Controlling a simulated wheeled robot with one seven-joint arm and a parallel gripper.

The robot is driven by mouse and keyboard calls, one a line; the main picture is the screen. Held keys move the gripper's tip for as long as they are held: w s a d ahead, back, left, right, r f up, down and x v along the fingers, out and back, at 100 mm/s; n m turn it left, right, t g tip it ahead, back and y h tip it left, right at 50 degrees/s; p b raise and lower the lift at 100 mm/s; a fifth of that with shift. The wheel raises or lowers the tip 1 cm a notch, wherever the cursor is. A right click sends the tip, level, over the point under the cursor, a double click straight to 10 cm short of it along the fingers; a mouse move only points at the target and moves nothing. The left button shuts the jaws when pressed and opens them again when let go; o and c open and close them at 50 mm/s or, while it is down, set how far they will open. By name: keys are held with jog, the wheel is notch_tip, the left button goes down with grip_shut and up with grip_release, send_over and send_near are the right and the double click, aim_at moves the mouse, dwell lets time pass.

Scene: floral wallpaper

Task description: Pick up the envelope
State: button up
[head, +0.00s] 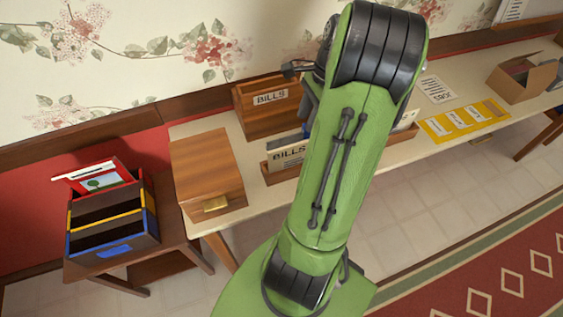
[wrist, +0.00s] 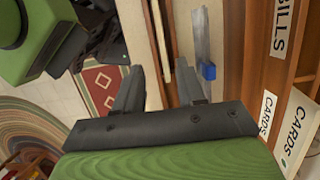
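I cannot pick out an envelope for certain. Part of a whitish item (head: 406,119) shows at the right of my arm. My arm hides the middle of the holder and my gripper. In the wrist view, my gripper (wrist: 159,68) is open, its two dark fingers apart. Thin wooden edges lie beyond and between the fingers, and I see nothing clearly held. A flat grey item with a blue end (wrist: 207,71) lies just right of the right finger.
A wooden BILLS box (head: 268,107) stands behind the holder. A closed wooden box (head: 206,170) is left of it. A yellow panel (head: 465,121) and cardboard box (head: 522,79) are to the right. A colourful rack (head: 110,218) sits on a low side table.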

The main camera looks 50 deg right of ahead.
aim_at(292, 152)
jog(key=b+x, duration=0.5)
jog(key=x, duration=0.9)
jog(key=shift+w+f, duration=0.15)
grip_shut()
